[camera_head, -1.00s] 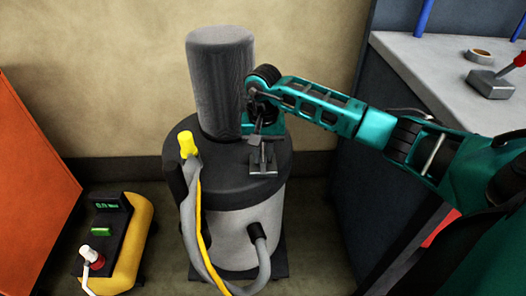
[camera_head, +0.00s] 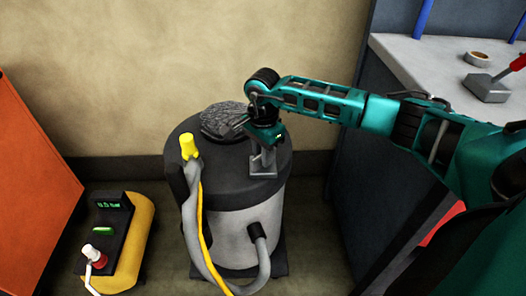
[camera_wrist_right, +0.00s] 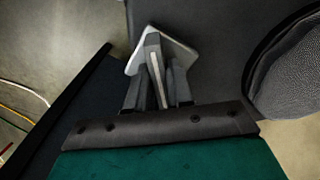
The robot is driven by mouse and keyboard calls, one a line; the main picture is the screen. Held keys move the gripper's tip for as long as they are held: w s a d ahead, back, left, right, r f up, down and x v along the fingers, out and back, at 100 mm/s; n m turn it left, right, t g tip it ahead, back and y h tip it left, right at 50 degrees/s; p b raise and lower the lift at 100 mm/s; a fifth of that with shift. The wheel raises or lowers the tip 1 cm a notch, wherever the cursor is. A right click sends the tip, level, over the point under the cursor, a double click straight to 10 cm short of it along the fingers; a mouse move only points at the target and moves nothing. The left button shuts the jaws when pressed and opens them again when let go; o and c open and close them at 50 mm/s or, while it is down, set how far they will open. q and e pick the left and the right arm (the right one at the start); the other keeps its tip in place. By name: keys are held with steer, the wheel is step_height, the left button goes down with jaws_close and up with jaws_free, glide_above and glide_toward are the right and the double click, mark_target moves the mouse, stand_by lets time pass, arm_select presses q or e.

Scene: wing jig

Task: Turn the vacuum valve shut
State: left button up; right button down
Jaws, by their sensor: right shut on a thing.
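The grey-and-black vacuum drum (camera_head: 215,235) stands on the floor by the wall. On its dark lid, toward the right, is a small metal fitting with a square plate (camera_head: 263,174); I take this to be the valve. My right gripper (camera_head: 262,152) reaches down over the fitting and is shut on its upright part. In the right wrist view the fitting's pale plate (camera_wrist_right: 170,50) shows, with the fingers (camera_wrist_right: 153,80) closed around its narrow handle. A low, wrinkled dark dome (camera_head: 226,120) sits on the lid. My left gripper is out of view.
A yellow-and-black unit (camera_head: 140,230) with a green display stands at left. A grey hose (camera_head: 201,240) with a yellow end (camera_head: 188,146) hangs at the drum's front.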

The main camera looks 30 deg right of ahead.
steer(key=m+p, duration=0.1)
steer(key=m, duration=0.3)
steer(key=shift+r+m, duration=0.1)
steer(key=shift+m, duration=0.2)
steer(key=shift+d+m+p, duration=0.1)
steer(key=shift+m+p, duration=0.45)
steer(key=shift+m, duration=1.35)
steer(key=c, duration=1.1)
jaws_free()
step_height(320, 180, up, 13)
steer(key=p, duration=0.2)
